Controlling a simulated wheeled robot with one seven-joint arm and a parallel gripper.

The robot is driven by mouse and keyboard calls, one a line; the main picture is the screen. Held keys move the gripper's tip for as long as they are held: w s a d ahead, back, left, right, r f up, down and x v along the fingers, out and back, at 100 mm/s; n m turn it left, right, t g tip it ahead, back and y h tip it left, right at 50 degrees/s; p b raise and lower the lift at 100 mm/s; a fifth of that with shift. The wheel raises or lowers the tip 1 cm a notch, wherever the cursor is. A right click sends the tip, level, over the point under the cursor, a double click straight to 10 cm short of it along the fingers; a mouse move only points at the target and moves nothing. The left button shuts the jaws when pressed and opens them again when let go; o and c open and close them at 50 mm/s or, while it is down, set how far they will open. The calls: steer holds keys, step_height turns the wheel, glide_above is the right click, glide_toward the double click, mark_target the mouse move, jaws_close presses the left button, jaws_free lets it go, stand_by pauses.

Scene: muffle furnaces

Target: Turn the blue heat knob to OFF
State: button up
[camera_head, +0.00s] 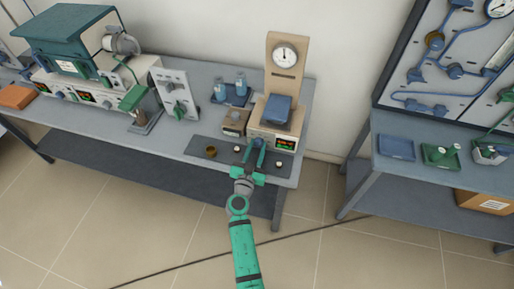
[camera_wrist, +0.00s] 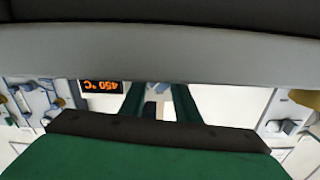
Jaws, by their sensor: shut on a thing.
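The small tan furnace (camera_head: 254,131) with a blue box-like part on top stands at the right end of the left bench. Its lit display (camera_head: 285,143) is right of my gripper (camera_head: 256,150). In the wrist view the display (camera_wrist: 101,87) reads 450 °C upside down. My gripper, also in the wrist view (camera_wrist: 159,96), reaches the front panel with its two fingers shut on the heat knob. The knob is mostly hidden by the fingers, so its colour and pointer setting cannot be read.
A brass-coloured cup (camera_head: 211,151) sits on the dark mat. A second bench (camera_head: 375,170) stands right, across a floor gap.

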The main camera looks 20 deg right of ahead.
steer(key=n, duration=0.3)
steer(key=shift+n, duration=0.4)
steer(key=o, duration=1)
steer(key=shift+w, duration=0.1)
steer(key=shift+o, duration=0.2)
steer(key=shift+a, duration=0.2)
steer(key=v, duration=0.9)
steer(key=shift+s+d+f, duration=0.1)
steer(key=shift+s+d, duration=0.05)
steer(key=shift+s, duration=0.05)
steer(key=shift+s+a, duration=0.5)
steer(key=shift+s, duration=0.05)
